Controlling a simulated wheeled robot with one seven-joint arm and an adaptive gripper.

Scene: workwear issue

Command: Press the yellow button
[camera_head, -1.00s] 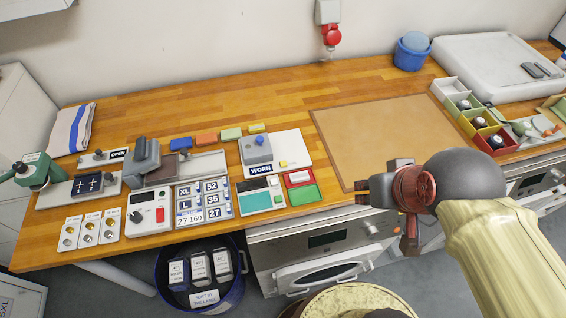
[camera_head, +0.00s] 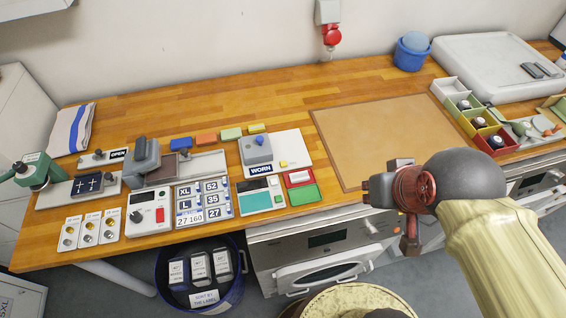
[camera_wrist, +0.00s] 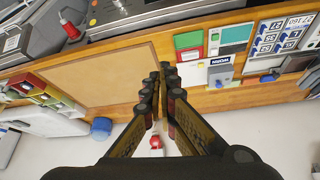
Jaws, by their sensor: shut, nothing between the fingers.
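A yellow block (camera_head: 257,128) lies behind that plate, at the end of a row of coloured blocks. My gripper (camera_head: 374,190) is at the front edge of the table, right of the plate and apart from the button. In the wrist view its fingers (camera_wrist: 160,78) are shut and empty. The WORN plate (camera_wrist: 221,74) shows to their right there; the button is too small to make out clearly.
Red and green pads (camera_head: 301,186) and a teal-faced device (camera_head: 258,197) lie in front of the plate. A brown mat (camera_head: 385,135) right of it is bare. Bins (camera_head: 490,138) stand at the far right. An oven front (camera_head: 325,245) is below the table edge.

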